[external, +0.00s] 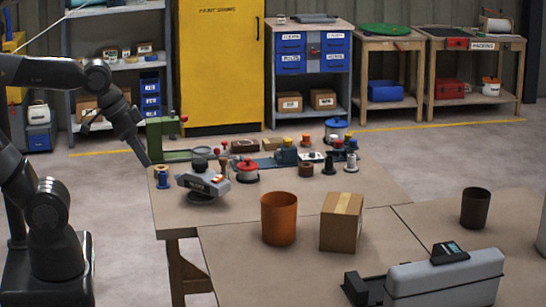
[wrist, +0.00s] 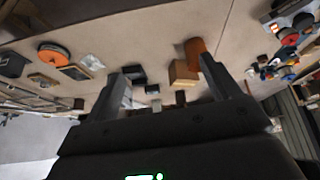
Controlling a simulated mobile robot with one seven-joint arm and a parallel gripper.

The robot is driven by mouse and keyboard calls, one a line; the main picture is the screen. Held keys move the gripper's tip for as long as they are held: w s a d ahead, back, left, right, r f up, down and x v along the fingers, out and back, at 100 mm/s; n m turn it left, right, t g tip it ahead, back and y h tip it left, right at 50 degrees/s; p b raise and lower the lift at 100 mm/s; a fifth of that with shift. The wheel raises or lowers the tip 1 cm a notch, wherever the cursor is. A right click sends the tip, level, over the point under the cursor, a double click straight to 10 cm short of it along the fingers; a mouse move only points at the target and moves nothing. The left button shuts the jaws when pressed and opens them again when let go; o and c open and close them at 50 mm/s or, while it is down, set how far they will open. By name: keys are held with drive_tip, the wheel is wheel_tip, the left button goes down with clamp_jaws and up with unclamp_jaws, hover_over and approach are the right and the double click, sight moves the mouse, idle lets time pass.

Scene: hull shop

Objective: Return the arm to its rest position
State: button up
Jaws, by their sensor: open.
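My arm (external: 108,97) comes in from the left edge of the external view, bent, with its end hanging in front of the left end of the workbench. My gripper (wrist: 162,72) shows in the wrist view with its two fingers spread wide apart. It is open, and nothing is held between the fingers. The wrist view is tilted and looks across the bench top, with bench items beyond the fingers and apart from them.
An orange pot (external: 279,220), a cardboard box (external: 341,222) and a dark cup (external: 475,208) stand on the workbench (external: 225,240). A grey device (external: 204,183) sits near its left edge. Spools and a red-lidded pot (external: 247,171) crowd the back. A yellow cabinet (external: 217,65) stands behind.

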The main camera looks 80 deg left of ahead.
drive_tip(key=shift+s+d+f+m, duration=0.2)
drive_tip(key=shift+s+d+m, duration=0.15)
drive_tip(key=shift+s+m, duration=0.2)
drive_tip(key=shift+c, duration=0.5)
idle(2.5)
